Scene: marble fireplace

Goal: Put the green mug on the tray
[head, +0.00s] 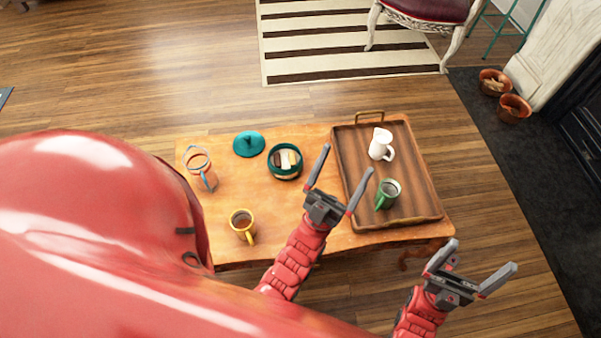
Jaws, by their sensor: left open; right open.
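The green mug (389,192) stands upright on the wooden tray (425,190), in its front part, with its handle toward the lower left. The tray lies on the right side of the wooden table (262,200). My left gripper (344,180) is open and empty, to the left of the green mug, with one fingertip close to the mug or overlapping it in the picture; I cannot tell whether they touch. My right gripper (485,262) is open and empty, beyond the table's front right edge.
A white pitcher (380,144) stands on the tray behind the green mug. On the table are a yellow mug (242,223), a glass pitcher (202,170), a teal lid (249,143) and a green bowl (285,174) with pieces inside. The table's middle front is clear.

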